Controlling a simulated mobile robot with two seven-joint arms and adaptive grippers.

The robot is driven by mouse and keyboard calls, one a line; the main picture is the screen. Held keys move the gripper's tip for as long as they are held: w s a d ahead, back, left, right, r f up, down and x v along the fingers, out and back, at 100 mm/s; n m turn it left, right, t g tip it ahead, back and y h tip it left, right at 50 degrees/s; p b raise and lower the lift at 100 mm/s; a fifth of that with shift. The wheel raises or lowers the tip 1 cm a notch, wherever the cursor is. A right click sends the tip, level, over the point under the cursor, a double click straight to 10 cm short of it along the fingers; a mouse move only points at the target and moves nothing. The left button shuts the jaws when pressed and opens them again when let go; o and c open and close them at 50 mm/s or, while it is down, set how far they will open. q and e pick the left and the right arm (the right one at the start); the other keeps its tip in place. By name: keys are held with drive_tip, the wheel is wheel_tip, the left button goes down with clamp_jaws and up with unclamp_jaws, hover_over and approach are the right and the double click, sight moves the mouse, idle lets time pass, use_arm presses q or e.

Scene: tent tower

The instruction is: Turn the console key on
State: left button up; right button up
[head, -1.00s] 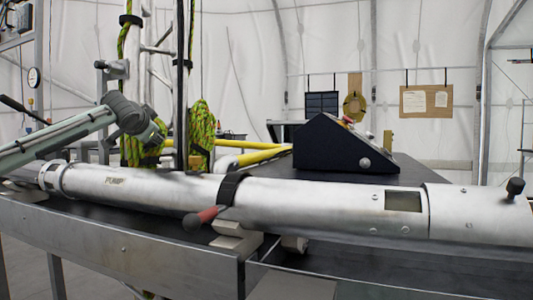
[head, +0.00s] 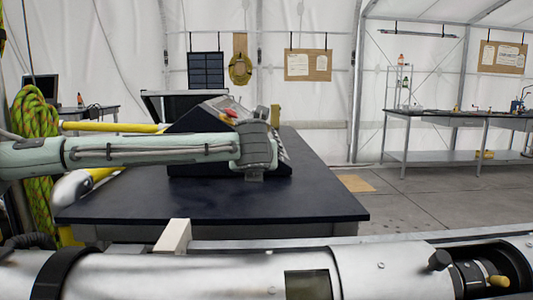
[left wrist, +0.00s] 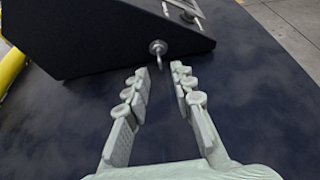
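The console is a dark wedge-shaped box (head: 195,118) on a black-topped table, with its sloped panel facing right. In the left wrist view its dark side wall (left wrist: 100,40) fills the upper left. The silver key (left wrist: 158,52) stands out from a round lock on that wall near the lower edge. My left gripper (left wrist: 162,70) is open and empty, its two fingers on either side of the line to the key, with the key just beyond the tips. In the head view my left forearm and wrist cover the key and the fingers. My right gripper is not in view.
The black tabletop (head: 320,195) is clear around the console. A large metal cylinder (head: 200,275) lies across the front. Yellow pipes (head: 110,127) and a green rope coil (head: 35,130) are at left. A workbench (head: 450,115) stands at the far right.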

use_arm(q)
drive_tip(key=shift+p+x, duration=0.3)
drive_tip(key=shift+x, duration=3.3)
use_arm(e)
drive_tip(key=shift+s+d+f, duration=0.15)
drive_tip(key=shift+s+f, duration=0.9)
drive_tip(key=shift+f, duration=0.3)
use_arm(q)
drive_tip(key=shift+a, duration=0.1)
clamp_jaws()
